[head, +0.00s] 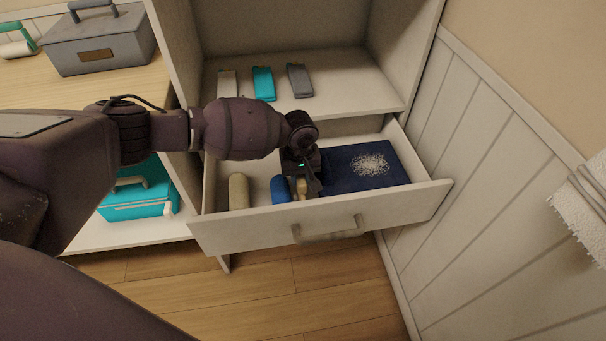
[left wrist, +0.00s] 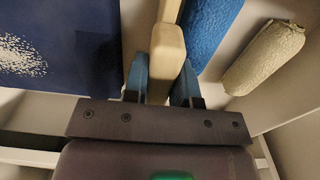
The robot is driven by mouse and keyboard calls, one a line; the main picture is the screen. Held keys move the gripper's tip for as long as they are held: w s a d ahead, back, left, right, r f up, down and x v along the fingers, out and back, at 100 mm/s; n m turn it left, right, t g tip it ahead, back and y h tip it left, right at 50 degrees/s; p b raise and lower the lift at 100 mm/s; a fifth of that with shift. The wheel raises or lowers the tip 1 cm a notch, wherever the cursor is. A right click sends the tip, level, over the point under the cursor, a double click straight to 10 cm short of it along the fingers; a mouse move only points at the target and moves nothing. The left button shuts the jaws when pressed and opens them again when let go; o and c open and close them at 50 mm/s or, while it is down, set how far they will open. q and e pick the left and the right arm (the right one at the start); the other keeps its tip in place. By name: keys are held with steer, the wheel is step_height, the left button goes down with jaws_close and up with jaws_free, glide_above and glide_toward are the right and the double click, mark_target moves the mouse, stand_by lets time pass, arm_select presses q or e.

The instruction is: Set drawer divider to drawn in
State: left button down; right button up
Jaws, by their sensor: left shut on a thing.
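The drawer (head: 320,222) is pulled open below the shelf. Inside it, my left gripper (head: 307,187) reaches down from above. In the left wrist view its two blue fingers (left wrist: 162,85) are shut on a pale wooden block, which looks like the drawer divider (left wrist: 167,48). A narrow pale strip runs on from the block toward the top of that view. In the head view only a small pale part of the divider (head: 301,186) shows beside the fingers; the arm hides the rest. My right gripper is not in view.
A navy piece with a white speckled patch (head: 343,173) lies right of the gripper in the drawer. A blue roll (head: 280,189) and a beige roll (head: 238,191) lie left. The drawer handle (head: 330,231) faces front; a panelled wall (head: 480,190) stands close at right.

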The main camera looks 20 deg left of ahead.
arm_select(q)
steer(key=shift+s+a+r+p, duration=0.15)
steer(key=shift+a+r+p, duration=0.45)
steer(key=shift+r, duration=0.25)
steer(key=s+a+f+p, duration=0.1)
steer(key=s+a+p, duration=0.3)
steer(key=s+a, duration=0.2)
steer(key=shift+a+f+p, duration=0.2)
steer(key=shift+a+p, duration=0.2)
steer(key=shift+a, duration=0.65)
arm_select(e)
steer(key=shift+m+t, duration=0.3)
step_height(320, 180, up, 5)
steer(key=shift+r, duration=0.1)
arm_select(q)
steer(key=shift+s, duration=0.15)
steer(key=c, duration=1)
jaws_free()
steer(key=shift+c, duration=0.2)
steer(key=shift+o, duration=0.6)
steer(key=shift+f, duration=0.15)
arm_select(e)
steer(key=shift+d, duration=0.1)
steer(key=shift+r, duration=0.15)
